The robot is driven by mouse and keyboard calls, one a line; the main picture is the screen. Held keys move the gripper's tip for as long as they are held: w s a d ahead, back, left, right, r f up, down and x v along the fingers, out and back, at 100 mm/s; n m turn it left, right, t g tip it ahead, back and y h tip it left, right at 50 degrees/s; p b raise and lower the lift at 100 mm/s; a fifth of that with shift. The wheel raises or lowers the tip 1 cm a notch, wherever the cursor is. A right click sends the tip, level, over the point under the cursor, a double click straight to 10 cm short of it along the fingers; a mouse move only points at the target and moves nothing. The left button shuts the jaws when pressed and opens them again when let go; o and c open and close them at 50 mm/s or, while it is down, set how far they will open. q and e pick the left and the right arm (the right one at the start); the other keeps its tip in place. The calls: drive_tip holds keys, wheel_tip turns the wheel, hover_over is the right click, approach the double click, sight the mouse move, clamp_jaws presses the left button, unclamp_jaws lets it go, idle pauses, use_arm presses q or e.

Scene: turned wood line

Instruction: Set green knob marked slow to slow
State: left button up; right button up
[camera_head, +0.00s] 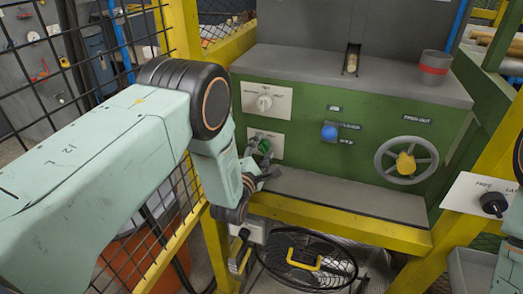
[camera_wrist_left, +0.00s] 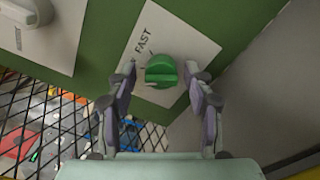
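The green knob (camera_head: 264,146) sits on a white plate (camera_head: 277,139) on the green machine front. In the left wrist view, the knob (camera_wrist_left: 161,70) has a raised grip bar lying roughly across the picture. The word FAST shows on the plate (camera_wrist_left: 185,32) up and left of the knob; no slow mark can be read. My left gripper (camera_head: 262,172) is at the knob. In the wrist view, its fingers (camera_wrist_left: 160,76) are open, one on each side of the knob with small gaps. My right gripper is not in view.
A white knob (camera_head: 264,102) on its own plate is just above. Right of it are a blue knob (camera_head: 329,132) and a grey handwheel (camera_head: 406,160) with a yellow hub. A grey ledge (camera_head: 345,194) and yellow frame bar (camera_head: 345,220) run below. Black mesh (camera_head: 160,215) stands left.

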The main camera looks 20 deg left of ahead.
use_arm(q)
drive_tip(key=shift+s, duration=0.2)
drive_tip(key=s, duration=1.1)
drive_tip(key=shift+s+a, duration=0.2)
drive_tip(key=shift+s, duration=0.2)
